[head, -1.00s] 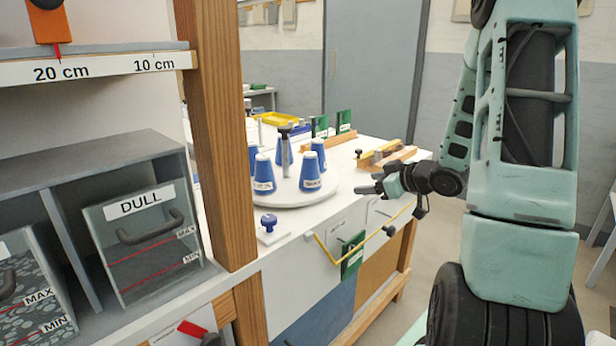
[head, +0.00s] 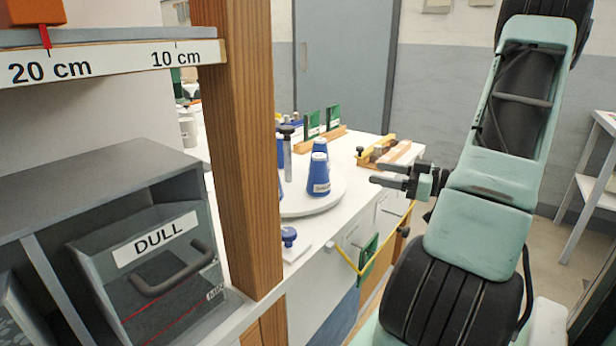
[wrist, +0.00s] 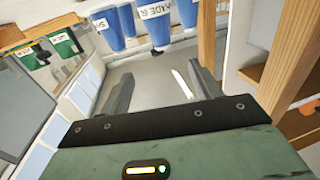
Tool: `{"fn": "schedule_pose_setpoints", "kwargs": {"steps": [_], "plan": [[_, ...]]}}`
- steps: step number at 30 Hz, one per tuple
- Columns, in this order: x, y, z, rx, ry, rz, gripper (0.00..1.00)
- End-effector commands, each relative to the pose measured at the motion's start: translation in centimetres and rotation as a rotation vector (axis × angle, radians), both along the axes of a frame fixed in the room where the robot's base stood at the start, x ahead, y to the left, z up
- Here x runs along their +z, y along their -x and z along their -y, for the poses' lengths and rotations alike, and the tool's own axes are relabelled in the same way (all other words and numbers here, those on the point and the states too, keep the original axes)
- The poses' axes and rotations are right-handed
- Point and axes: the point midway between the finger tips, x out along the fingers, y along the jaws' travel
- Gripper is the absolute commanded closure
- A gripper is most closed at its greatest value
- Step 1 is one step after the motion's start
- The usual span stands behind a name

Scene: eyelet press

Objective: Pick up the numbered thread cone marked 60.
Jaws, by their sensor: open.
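Blue thread cones (head: 318,178) with white labels stand on a round white turntable (head: 322,198), partly hidden behind the wooden post. Their labels are too small to read in the head view. In the wrist view, several blue cones (wrist: 121,22) show at the top edge, with partly cut-off lettering. I cannot tell which cone is marked 60. My gripper (head: 382,174) is open and empty, to the right of the turntable in the head view and apart from the cones. Its two spread fingers (wrist: 157,85) show in the wrist view.
A wooden post (head: 240,150) stands left of the turntable. A grey shelf unit holds a bin marked DULL (head: 155,260). Green cards (head: 312,124) stand in a wooden holder behind. A blue-knobbed tool (head: 289,237) sits at the table's front, near a yellow rail (head: 350,262).

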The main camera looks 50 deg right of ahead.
Motion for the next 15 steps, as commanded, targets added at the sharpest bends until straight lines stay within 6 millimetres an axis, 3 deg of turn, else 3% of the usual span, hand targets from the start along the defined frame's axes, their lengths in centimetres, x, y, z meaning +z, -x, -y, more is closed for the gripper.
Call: {"fn": "schedule_pose_setpoints", "kwargs": {"steps": [15], "plan": [[0.0, -9.6, -2.8, 0.004, -0.001, -0.001, 0.36]]}}
